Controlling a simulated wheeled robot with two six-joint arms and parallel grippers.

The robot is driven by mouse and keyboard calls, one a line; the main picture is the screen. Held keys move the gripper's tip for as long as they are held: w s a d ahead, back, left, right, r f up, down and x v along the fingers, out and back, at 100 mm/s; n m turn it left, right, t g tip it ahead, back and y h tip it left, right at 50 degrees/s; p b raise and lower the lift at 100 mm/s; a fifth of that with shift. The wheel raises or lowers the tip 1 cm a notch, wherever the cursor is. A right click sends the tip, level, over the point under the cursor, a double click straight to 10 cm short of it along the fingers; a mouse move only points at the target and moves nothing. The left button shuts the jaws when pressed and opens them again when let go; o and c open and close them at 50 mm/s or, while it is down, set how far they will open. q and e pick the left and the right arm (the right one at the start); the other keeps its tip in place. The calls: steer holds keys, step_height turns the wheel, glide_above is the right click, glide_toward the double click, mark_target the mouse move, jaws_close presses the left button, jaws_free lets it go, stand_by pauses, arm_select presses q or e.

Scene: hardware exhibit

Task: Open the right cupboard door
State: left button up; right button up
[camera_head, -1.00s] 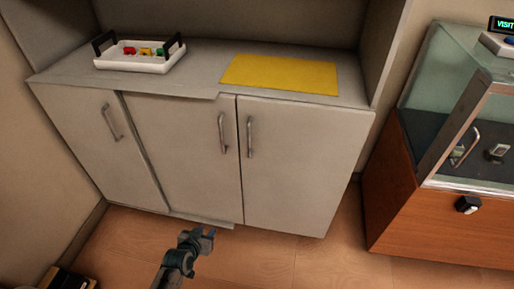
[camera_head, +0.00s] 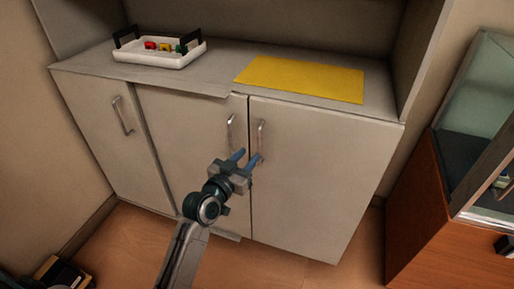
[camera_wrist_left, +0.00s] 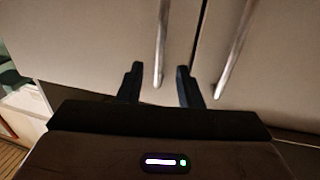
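The right cupboard door (camera_head: 318,180) is closed, with an upright metal handle (camera_head: 261,140) near its left edge. The middle door (camera_head: 190,130) beside it has its own handle (camera_head: 231,132). My left gripper (camera_head: 249,157) is open and empty in front of the seam between these doors, near the handles' lower ends. In the left wrist view, the open fingers (camera_wrist_left: 160,84) point at the doors. The middle door's handle (camera_wrist_left: 161,45) lies between them in the picture, and the right door's handle (camera_wrist_left: 236,48) stands right of them. Contact cannot be told. My right gripper is out of view.
On the cupboard top are a white tray (camera_head: 126,57) with small coloured pieces and a yellow mat (camera_head: 302,79). A wood and glass display case (camera_head: 430,220) stands at the right. Wooden floor lies in front of the doors.

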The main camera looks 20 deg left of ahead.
mark_target(256, 147)
arm_select(q)
steer(key=x, duration=0.5)
steer(key=shift+w+d, duration=0.1)
steer(key=shift+w, duration=0.2)
jaws_close()
